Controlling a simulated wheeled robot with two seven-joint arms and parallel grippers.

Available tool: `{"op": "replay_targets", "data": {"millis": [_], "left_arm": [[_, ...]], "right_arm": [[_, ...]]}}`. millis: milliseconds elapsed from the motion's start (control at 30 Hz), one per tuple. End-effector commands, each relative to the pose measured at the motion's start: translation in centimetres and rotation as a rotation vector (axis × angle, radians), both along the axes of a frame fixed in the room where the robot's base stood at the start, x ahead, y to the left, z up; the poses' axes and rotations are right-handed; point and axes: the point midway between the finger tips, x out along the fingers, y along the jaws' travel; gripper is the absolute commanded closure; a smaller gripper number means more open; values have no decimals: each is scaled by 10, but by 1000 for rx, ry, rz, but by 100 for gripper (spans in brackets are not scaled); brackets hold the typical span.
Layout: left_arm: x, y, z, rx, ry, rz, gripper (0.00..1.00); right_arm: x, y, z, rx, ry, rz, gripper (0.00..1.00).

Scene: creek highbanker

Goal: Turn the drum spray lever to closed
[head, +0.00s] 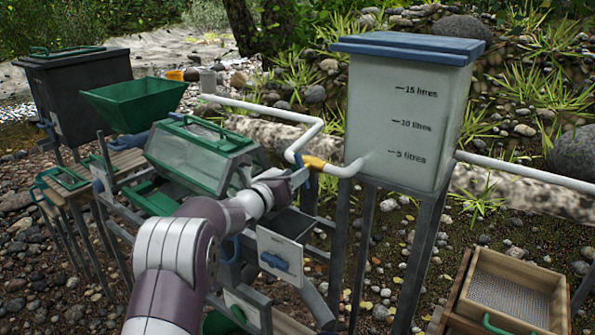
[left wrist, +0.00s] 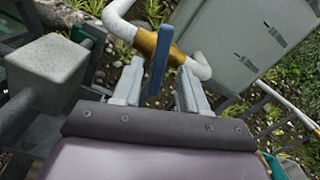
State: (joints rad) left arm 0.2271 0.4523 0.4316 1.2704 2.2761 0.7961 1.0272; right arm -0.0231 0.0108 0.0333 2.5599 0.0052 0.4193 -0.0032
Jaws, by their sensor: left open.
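The spray lever is a narrow blue handle (left wrist: 158,62) at a brass-yellow valve (left wrist: 154,43) on the white pipe. The valve also shows in the head view (head: 314,163), left of the clear water tank. My left gripper (left wrist: 160,88) is open at the valve, with the blue handle between its two fingers. A gap shows on each side of the handle, so the fingers look apart from it. In the head view my left gripper (head: 296,179) is small and partly hidden by its own wrist, just below the valve. My right gripper is not in view.
The water tank (head: 405,120) with a blue lid stands right of the valve on metal legs. The green-framed drum (head: 205,152) lies left of my wrist. A panel with another blue lever (head: 275,262) is below. A wooden sieve box (head: 508,290) sits at lower right.

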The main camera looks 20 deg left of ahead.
Motion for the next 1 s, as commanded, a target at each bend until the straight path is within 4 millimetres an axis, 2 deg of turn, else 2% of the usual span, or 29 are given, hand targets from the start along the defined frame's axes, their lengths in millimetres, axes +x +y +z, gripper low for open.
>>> {"op": "replay_targets", "data": {"millis": [133, 433, 467, 500, 567, 600, 733, 767, 900, 1000], "left_arm": [[14, -5, 0, 0, 1, 0, 57], [17, -6, 0, 1, 0, 0, 57], [17, -6, 0, 1, 1, 0, 64], [17, -6, 0, 1, 1, 0, 77], [17, -6, 0, 1, 1, 0, 96], [17, -6, 0, 1, 1, 0, 100], [17, -6, -1, 5, -1, 0, 100], [17, -6, -3, 13, -4, 0, 100], [17, -7, -12, 113, -43, 0, 100], [17, -7, -12, 211, -78, 0, 100]], "right_arm": [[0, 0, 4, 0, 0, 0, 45], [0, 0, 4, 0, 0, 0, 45], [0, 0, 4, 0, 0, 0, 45], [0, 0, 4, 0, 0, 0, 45], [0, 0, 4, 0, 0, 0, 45], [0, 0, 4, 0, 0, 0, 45], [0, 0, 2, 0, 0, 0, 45], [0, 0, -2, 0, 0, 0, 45], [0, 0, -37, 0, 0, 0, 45], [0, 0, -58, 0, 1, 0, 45]]}}
